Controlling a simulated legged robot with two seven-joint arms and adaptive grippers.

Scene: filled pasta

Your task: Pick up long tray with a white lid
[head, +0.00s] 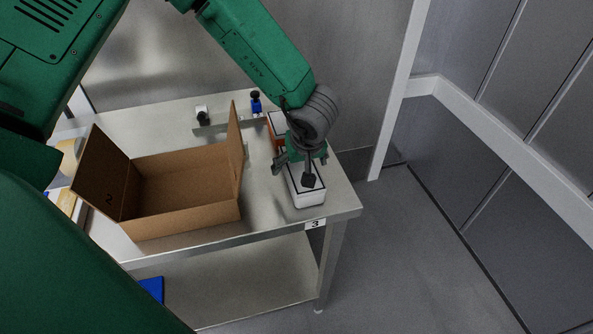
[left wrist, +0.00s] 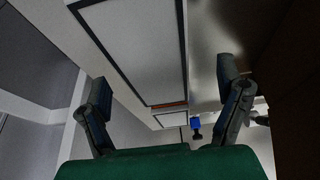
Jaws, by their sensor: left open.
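The long tray with a white lid (head: 309,195) stands near the right front corner of the metal table. Its lid has a dark border line. My left gripper (head: 296,174) is over the tray and hides part of it. In the left wrist view the white lid (left wrist: 138,45) fills the upper middle, between the two spread fingers of the left gripper (left wrist: 163,92). The gripper is open, and nothing is held in it. I cannot tell whether the fingers touch the tray's sides. My right gripper is not in view.
An open cardboard box (head: 185,190) stands left of the tray, its right flap upright. Another tray (head: 277,124) with an orange side lies behind. A blue-and-black item (head: 256,103) and a small white-and-black item (head: 203,114) stand at the back. Grey floor (head: 400,260) lies right of the table.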

